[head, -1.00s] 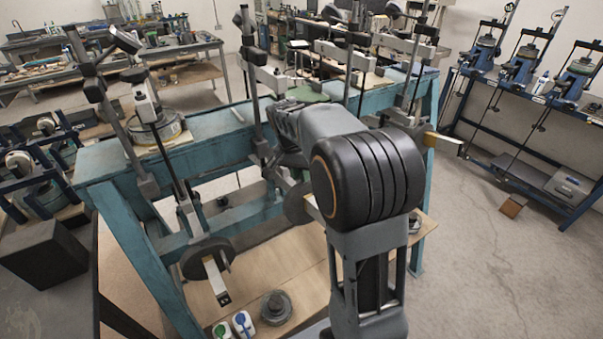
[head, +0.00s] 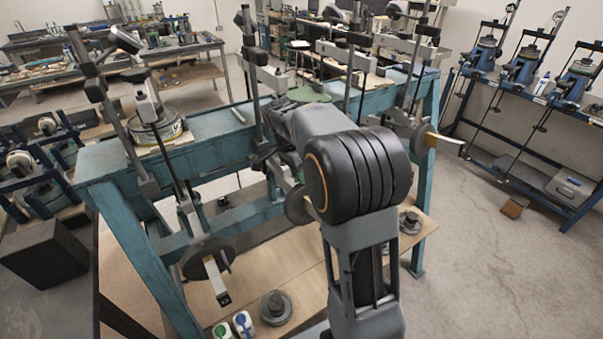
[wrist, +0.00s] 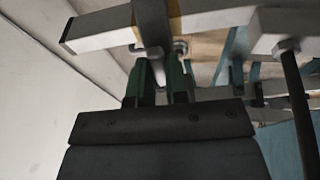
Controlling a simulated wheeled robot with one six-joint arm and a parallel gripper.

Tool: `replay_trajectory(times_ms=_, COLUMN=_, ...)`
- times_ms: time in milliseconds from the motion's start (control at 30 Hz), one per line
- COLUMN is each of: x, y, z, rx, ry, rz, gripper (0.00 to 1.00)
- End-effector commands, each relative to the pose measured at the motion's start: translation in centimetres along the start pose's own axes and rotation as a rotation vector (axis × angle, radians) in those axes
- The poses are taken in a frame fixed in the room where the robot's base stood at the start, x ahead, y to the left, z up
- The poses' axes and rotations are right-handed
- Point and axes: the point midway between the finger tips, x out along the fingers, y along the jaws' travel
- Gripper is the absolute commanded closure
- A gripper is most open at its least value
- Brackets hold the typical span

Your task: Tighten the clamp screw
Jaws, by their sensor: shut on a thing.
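In the wrist view, my gripper (wrist: 161,68) has its two dark green fingers upright at the clamp, closed on the clamp screw (wrist: 181,46). Only a little bright metal of the screw shows at the fingertips; the rest is hidden between and behind the fingers. The dark clamp body (wrist: 152,22) wraps around a grey square lever bar (wrist: 100,33), just beyond the fingertips. In the head view, my own arm covers the gripper and the screw.
The blue-green frame bench (head: 215,122) carries several upright rods and levers close around my arm. Round weights (head: 276,307) and bottles (head: 243,323) rest on the low wooden board.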

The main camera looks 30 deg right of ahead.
Motion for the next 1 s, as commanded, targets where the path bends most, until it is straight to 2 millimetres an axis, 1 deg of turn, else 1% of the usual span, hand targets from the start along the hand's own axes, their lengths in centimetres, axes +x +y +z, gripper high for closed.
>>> replay_trajectory(times_ms=400, x=-0.03, y=0.03, z=-0.02, rx=0.009, ry=-0.001, rz=0.002, gripper=1.0)
replay_trajectory(times_ms=433, x=-0.03, y=0.03, z=-0.02, rx=0.009, ry=-0.001, rz=0.002, gripper=0.83)
replay_trajectory(times_ms=667, x=-0.02, y=0.02, z=-0.01, rx=0.007, ry=-0.001, rz=0.001, gripper=0.61)
replay_trajectory(times_ms=700, x=-0.02, y=0.01, z=0.0, rx=0.007, ry=-0.001, rz=0.001, gripper=0.6)
replay_trajectory(times_ms=900, x=-0.03, y=0.01, z=0.0, rx=0.006, ry=0.0, rz=0.001, gripper=0.6)
replay_trajectory(times_ms=1000, x=-0.35, y=0.05, z=-0.07, rx=0.006, ry=0.0, rz=-0.001, gripper=0.6)
